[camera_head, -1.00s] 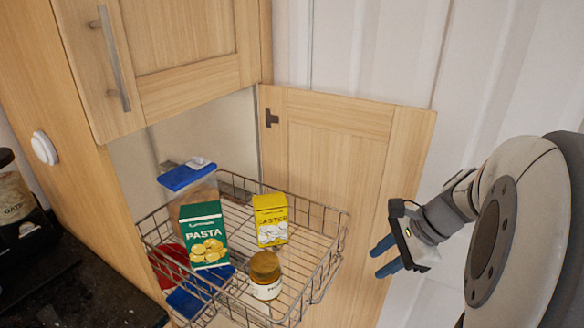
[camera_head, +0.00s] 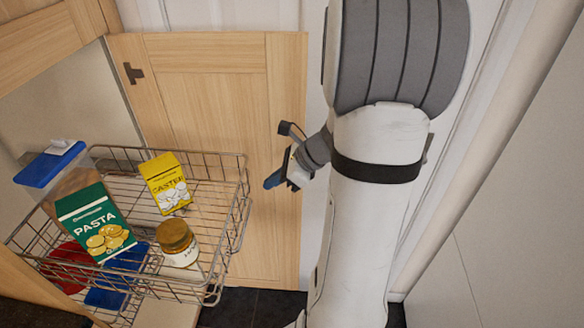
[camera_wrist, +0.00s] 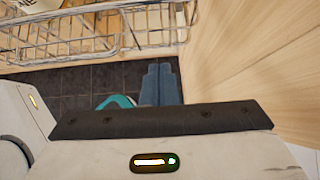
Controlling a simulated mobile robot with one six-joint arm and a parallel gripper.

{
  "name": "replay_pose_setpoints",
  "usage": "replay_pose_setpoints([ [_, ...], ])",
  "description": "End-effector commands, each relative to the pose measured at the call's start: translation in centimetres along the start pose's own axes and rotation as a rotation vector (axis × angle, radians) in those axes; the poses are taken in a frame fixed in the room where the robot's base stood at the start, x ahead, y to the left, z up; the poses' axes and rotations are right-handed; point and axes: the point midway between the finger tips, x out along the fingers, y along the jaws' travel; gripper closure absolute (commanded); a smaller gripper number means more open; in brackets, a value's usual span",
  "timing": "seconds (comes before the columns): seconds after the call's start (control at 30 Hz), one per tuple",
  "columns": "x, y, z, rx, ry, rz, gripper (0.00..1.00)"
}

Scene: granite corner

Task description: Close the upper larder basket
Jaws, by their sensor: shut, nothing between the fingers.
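The upper larder basket (camera_head: 228,232) is a wire basket pulled out of the cupboard on the left of the head view. It holds a green pasta box (camera_head: 96,222), a yellow box (camera_head: 165,183), a jar (camera_head: 179,243) and a blue-lidded container (camera_head: 50,165). My gripper (camera_head: 273,180) is shut and empty. It is to the right of the basket, apart from it, in front of the open door. In the wrist view the closed blue fingers (camera_wrist: 160,85) point toward the basket's wire front (camera_wrist: 130,32), with dark floor between.
The open wooden cupboard door (camera_head: 200,90) stands behind the basket and my gripper. A lower basket with red and blue things (camera_head: 118,275) is partly hidden under the upper one. A white wall is at the right. Dark floor tiles (camera_head: 250,308) show below.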

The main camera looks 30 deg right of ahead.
Motion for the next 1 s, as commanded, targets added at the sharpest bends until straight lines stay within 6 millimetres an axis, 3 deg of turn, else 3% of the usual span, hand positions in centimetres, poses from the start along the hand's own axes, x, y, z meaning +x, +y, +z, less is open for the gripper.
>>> replay_pose_setpoints([
  [0.1, 1.0, 0.0, 1.6, -0.006, 0.000, 0.001, 1.00],
  [0.27, 2.0, 0.0, 2.5, -0.005, 0.000, 0.000, 1.00],
  [0.67, 2.0, -0.4, 2.3, -0.007, 0.001, 0.002, 1.00],
  [1.0, 3.0, -0.3, 3.4, 0.003, 0.000, -0.009, 1.00],
])
